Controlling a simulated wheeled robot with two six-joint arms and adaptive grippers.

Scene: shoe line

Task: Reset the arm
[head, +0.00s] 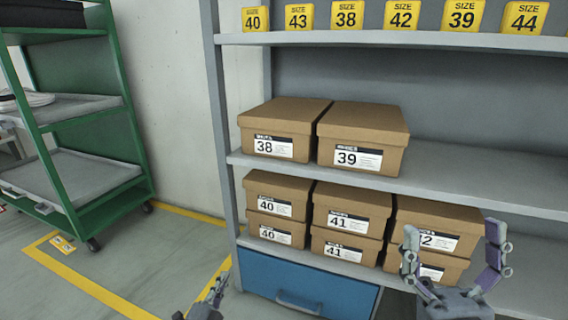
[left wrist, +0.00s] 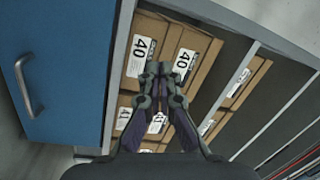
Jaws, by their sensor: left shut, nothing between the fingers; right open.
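My left gripper (head: 218,284) is low at the bottom edge of the head view, in front of the shelf's left end and mostly cut off. In the left wrist view the left gripper (left wrist: 159,70) has its fingers together with nothing between them; behind them are shoe boxes marked 40 (left wrist: 185,62) and 41. My right gripper (head: 452,232) is at the lower right of the head view, fingers spread wide and empty. It is in front of the boxes marked 42 (head: 440,215) and partly hides them.
The grey shelf (head: 490,170) holds boxes 38 (head: 280,115) and 39 (head: 365,130) above stacked 40 (head: 275,185) and 41 (head: 350,200) boxes. Size signs line the top board. A blue drawer (head: 310,285) is below. A green cart (head: 125,180) stands left; floor between is clear.

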